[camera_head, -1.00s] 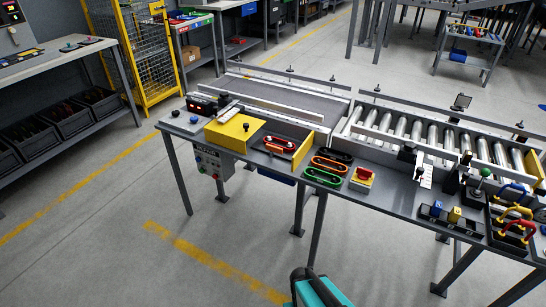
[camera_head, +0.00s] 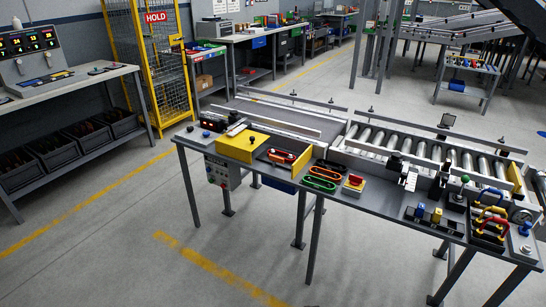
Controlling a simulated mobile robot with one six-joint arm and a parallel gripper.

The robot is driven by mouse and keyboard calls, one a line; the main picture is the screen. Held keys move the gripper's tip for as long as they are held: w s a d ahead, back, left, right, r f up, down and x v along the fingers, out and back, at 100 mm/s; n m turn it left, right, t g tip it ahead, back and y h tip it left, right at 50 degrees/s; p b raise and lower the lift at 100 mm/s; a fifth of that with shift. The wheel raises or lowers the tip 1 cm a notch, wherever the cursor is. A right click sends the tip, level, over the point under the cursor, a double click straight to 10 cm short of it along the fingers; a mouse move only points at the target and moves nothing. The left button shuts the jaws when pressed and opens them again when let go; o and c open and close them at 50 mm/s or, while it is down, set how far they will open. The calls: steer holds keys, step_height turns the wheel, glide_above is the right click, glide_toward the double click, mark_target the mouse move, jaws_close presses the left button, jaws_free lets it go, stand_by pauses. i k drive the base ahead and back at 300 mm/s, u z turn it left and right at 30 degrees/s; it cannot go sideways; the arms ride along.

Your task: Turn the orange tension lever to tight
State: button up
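A red-orange handle-like part (camera_head: 281,156) sits in the recess beside the yellow cover on the workbench. It is too small to tell for certain whether it is the orange tension lever, and no tight marking can be read. An orange loop (camera_head: 322,173) lies flat on the bench to its right. A black-handled lever (camera_head: 411,180) stands by a white plate farther right, and a green-knobbed lever (camera_head: 464,179) stands beyond it. My gripper is not in view.
The long workbench (camera_head: 380,200) carries a belt conveyor (camera_head: 275,117) and rollers (camera_head: 430,150) along its back. A yellow cage (camera_head: 160,65) and a side bench (camera_head: 70,84) stand left. The floor (camera_head: 110,225) in front is clear.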

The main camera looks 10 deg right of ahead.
mark_target(275, 159)
steer(key=z, duration=1.05)
steer(key=k, duration=0.15)
steer(key=u, duration=3.1)
steer(key=i, duration=1.05)
steer(key=z, duration=0.5)
steer(key=i, duration=0.75)
steer(key=z, duration=0.65)
steer(key=i, duration=0.8)
steer(key=z, duration=0.3)
